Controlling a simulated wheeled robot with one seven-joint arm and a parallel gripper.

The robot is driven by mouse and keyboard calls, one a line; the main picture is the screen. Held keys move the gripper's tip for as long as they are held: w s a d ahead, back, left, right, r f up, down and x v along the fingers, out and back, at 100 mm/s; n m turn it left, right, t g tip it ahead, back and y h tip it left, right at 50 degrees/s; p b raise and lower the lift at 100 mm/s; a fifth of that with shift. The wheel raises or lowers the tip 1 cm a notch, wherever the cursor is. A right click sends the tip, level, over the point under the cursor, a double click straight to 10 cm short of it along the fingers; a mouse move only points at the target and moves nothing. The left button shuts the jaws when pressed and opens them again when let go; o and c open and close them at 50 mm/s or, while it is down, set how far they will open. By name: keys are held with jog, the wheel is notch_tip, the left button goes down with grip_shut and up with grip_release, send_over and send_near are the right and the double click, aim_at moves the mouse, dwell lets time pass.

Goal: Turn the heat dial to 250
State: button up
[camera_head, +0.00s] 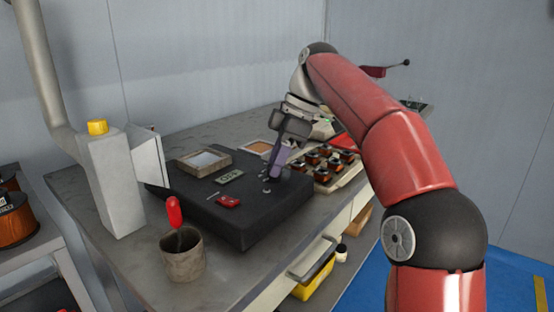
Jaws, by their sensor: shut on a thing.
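A black flat-topped unit (238,232) sits on the bench, with a small display (230,177), a red switch (228,202) and small grey controls (266,190) on its top. My gripper (276,170) points down at the unit's right part. Its fingers are shut on the heat dial, which they mostly hide. The dial's markings and pointer are too small or hidden to read.
A tray of copper coils (348,176) stands just right of my gripper. A shallow tray (203,150) is on the unit's far side. A cup with a red-handled tool (183,262) stands at the bench's front left. A grey post with a yellow button (112,180) rises at left.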

dwell(0.3)
jog(key=o, duration=1)
jog(key=shift+c, duration=0.2)
